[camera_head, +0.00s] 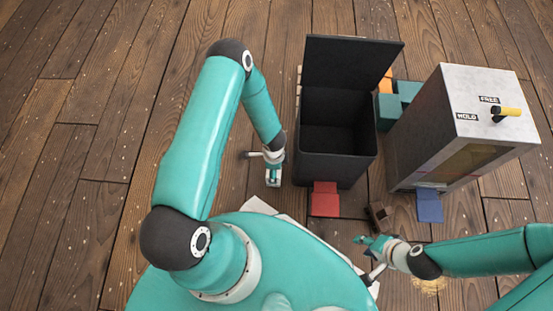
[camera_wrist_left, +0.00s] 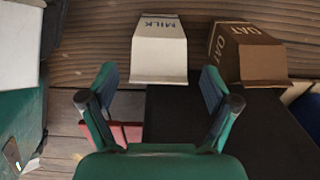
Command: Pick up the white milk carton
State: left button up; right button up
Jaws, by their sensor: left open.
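The white milk carton (camera_wrist_left: 159,51) shows in the left wrist view at the top middle, with "MILK" printed upside down near its far edge. My left gripper (camera_wrist_left: 158,78) is open and empty. Its fingers lie below the carton in that picture, one towards each side, with the carton apart from them. In the head view my left gripper (camera_head: 273,176) hangs just left of the black bin; I cannot make out the carton there. My right gripper (camera_head: 366,242) is in front of the bin at the right, too small to tell whether open or shut.
A brown oat carton (camera_wrist_left: 249,54) stands close right of the milk. The black bin (camera_head: 335,165) has its lid raised and a red pedal (camera_head: 325,200). A grey machine (camera_head: 430,125) with a blue tab (camera_head: 430,207) stands to its right. The wooden floor is clear at left.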

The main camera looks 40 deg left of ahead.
pick_arm(q)
notch_tip(320, 180, down, 3)
jog(key=shift+a+f+b, duration=0.1)
jog(key=shift+f+b, duration=0.05)
jog(key=shift+b, duration=0.35)
jog(key=c, duration=1.1)
